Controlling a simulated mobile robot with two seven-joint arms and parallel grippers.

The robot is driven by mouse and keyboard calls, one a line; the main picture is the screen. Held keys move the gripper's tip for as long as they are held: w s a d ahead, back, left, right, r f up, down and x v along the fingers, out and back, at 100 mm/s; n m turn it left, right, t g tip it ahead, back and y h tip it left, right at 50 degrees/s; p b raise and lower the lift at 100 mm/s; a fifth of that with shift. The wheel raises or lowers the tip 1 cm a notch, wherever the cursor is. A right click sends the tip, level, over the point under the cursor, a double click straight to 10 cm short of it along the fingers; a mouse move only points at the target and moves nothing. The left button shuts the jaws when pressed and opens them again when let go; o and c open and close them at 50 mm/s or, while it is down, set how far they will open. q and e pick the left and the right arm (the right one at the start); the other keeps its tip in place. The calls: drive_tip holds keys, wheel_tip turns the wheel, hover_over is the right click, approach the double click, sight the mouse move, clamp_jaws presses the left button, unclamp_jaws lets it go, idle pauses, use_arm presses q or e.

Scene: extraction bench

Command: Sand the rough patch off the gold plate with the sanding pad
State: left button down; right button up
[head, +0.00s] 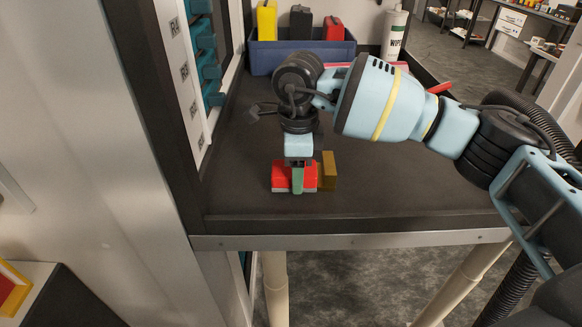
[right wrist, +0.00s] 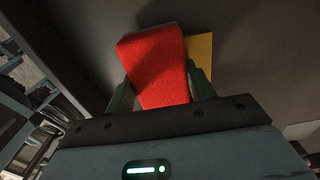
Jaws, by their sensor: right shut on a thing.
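The red sanding pad (head: 281,177) with a grey underside is low over the dark bench top, near its front edge; it also shows in the right wrist view (right wrist: 155,65). My right gripper (head: 297,181) points down and is shut on the pad, with a green finger on each side. The gold plate (head: 329,170) is just right of the pad, partly hidden behind it; part of it shows in the right wrist view (right wrist: 201,54). I cannot tell whether pad and plate touch. I cannot make out the rough patch. My left gripper is not in view.
A blue bin (head: 262,58) with yellow, black and red items stands at the back, beside a white wipes container (head: 394,32). A framed panel with teal parts (head: 206,60) rises on the left. Bare bench (head: 410,190) lies right of the plate, under my right arm.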

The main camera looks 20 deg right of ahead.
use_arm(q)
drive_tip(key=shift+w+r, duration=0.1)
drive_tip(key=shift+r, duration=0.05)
use_arm(e)
drive_tip(key=shift+s+d, duration=0.1)
drive_tip(key=shift+d, duration=0.25)
drive_tip(key=shift+a, duration=0.1)
drive_tip(key=shift+w+a+f, duration=0.1)
drive_tip(key=shift+w+a, duration=0.1)
drive_tip(key=shift+a, duration=0.5)
drive_tip(key=shift+w+a+f, duration=0.1)
drive_tip(key=shift+w+a, duration=0.1)
drive_tip(key=shift+a, duration=0.45)
drive_tip(key=shift+d, duration=0.1)
drive_tip(key=shift+s+d+r, duration=0.1)
drive_tip(key=shift+s+d, duration=0.05)
drive_tip(key=shift+d, duration=0.15)
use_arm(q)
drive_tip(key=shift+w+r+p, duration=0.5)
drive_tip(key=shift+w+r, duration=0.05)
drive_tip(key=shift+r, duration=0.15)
use_arm(e)
drive_tip(key=shift+s+d, duration=0.15)
drive_tip(key=shift+d, duration=0.4)
drive_tip(key=shift+s+d, duration=0.15)
drive_tip(key=shift+d, duration=0.35)
drive_tip(key=shift+a, duration=0.15)
